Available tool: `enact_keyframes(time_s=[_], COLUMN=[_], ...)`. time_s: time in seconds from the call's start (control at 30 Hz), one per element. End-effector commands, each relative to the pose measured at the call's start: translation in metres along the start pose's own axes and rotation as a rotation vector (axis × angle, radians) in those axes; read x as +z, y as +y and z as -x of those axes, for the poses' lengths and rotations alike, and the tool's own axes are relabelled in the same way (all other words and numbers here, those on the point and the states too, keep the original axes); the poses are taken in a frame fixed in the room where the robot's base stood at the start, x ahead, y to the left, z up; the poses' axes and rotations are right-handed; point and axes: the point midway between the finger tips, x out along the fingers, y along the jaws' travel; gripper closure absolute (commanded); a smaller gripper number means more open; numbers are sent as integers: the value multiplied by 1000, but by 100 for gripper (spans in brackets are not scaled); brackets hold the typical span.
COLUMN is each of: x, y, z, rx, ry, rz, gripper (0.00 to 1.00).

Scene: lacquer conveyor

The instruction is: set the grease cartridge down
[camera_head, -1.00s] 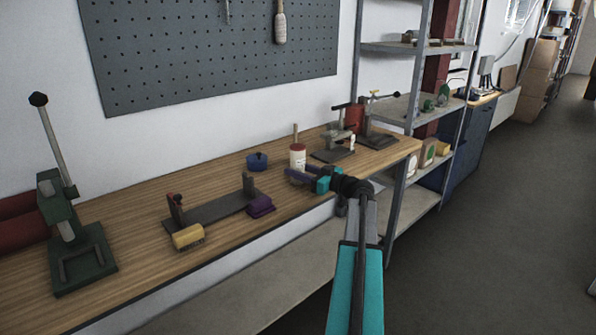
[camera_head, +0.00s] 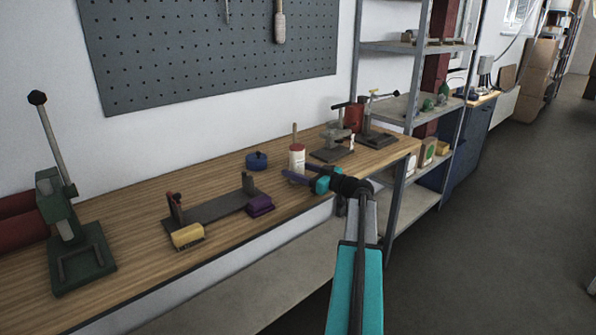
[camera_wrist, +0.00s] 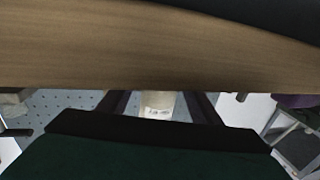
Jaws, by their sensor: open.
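A white cylinder with a red top band and a wooden stick rising from it, which I take as the grease cartridge (camera_head: 297,160), stands upright on the wooden bench (camera_head: 130,215). My gripper (camera_head: 288,176) is open, its purple fingers at the cartridge's lower part, on the near side in the head view. In the wrist view, a pale body with a white printed label (camera_wrist: 158,112) shows between my two dark fingers. The fingers partly hide the cartridge's base, and I cannot tell whether they touch it.
A small press (camera_head: 334,148) is behind to the right. A grey fixture (camera_head: 222,208) with a yellow block (camera_head: 187,235) and a purple block (camera_head: 260,205) lies to the left. A green lever press (camera_head: 75,245) is far left.

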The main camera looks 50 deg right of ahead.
Motion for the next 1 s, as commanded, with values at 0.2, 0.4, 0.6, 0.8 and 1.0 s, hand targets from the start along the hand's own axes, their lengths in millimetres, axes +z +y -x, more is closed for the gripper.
enact_keyframes(time_s=[0.2,0.4,0.6,0.8,1.0], x=[-2,-1,-1,-1,-2], y=[0,-1,-1,-1,-1], z=[4,31,63,94,114], rx=[1,1,2,1,0], ry=[0,0,0,0,0], rz=[0,0,0,1,1], gripper=[42,42,42,42,42])
